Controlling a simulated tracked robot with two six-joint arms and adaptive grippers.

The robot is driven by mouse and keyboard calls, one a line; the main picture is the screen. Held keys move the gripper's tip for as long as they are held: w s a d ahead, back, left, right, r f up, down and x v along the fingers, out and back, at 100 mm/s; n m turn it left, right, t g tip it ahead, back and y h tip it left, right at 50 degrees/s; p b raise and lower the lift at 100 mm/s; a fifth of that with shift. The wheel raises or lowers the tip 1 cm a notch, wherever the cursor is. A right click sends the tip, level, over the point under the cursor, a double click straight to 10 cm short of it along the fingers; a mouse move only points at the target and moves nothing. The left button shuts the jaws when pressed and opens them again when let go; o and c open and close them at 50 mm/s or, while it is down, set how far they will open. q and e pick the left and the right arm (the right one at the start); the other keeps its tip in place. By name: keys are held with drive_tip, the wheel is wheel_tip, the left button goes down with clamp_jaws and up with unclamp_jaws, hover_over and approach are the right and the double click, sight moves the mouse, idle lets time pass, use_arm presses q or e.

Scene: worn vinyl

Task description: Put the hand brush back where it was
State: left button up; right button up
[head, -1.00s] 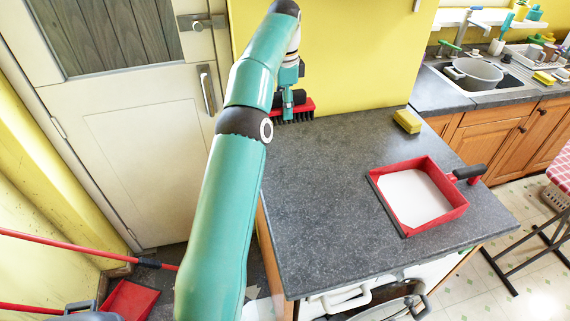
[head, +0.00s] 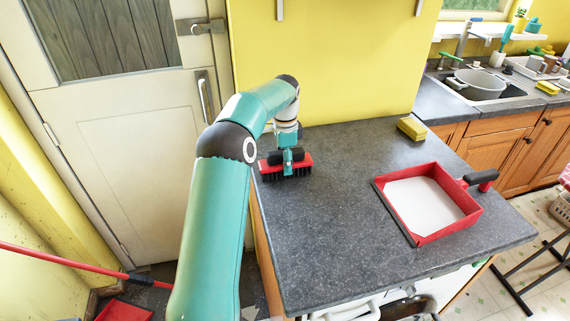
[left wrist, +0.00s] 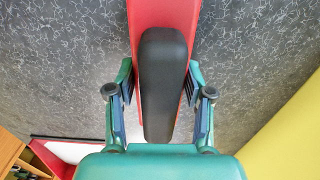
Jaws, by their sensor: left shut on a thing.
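The hand brush (head: 302,160) has a red body, black bristles pointing down and a black grip. It is over the left back part of the grey worktop (head: 330,240); I cannot tell whether the bristles touch it. My left gripper (head: 288,156) is shut on it from above. In the left wrist view, the brush (left wrist: 165,14) runs between the two fingers of the gripper (left wrist: 160,80), with its black grip between them. My right gripper is not in view.
A red dustpan (head: 408,232) with a pale inside and black handle lies on the worktop to the right. A yellow sponge (head: 411,128) lies at the back right edge. A yellow wall stands behind. The worktop between brush and dustpan is clear.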

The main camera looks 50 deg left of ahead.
use_arm(q)
drive_tip(key=shift+f, duration=0.35)
drive_tip(key=shift+f, duration=0.1)
drive_tip(key=o, duration=1)
wheel_tip(320, 180, up, 12)
drive_tip(key=p, duration=0.2)
drive_tip(key=shift+p, duration=0.35)
